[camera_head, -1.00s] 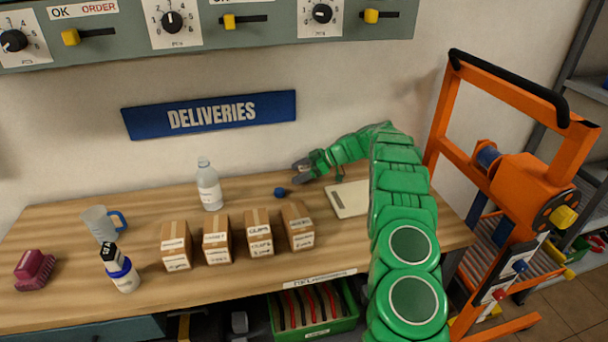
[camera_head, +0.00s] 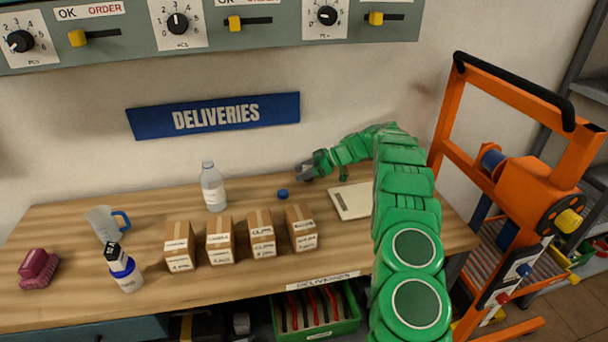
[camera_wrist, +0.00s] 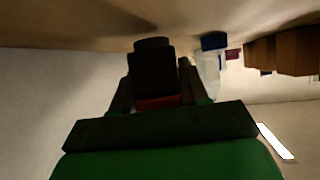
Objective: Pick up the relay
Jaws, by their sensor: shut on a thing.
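The relay (camera_wrist: 152,72) is a dark block with a reddish band near its base, held between the two fingers of my gripper (camera_wrist: 153,85) in the wrist view. Its rounded dark end is close to the wooden surface at the top of that picture; I cannot tell whether they touch. In the head view my gripper (camera_head: 304,172) is low over the back of the workbench (camera_head: 120,275), right of the clear bottle. The relay is small and hard to make out there.
Several cardboard boxes (camera_head: 262,235) stand in front. A flat pale plate (camera_head: 352,201) lies to the right. An orange lift frame (camera_head: 520,180) stands beyond the bench's right end.

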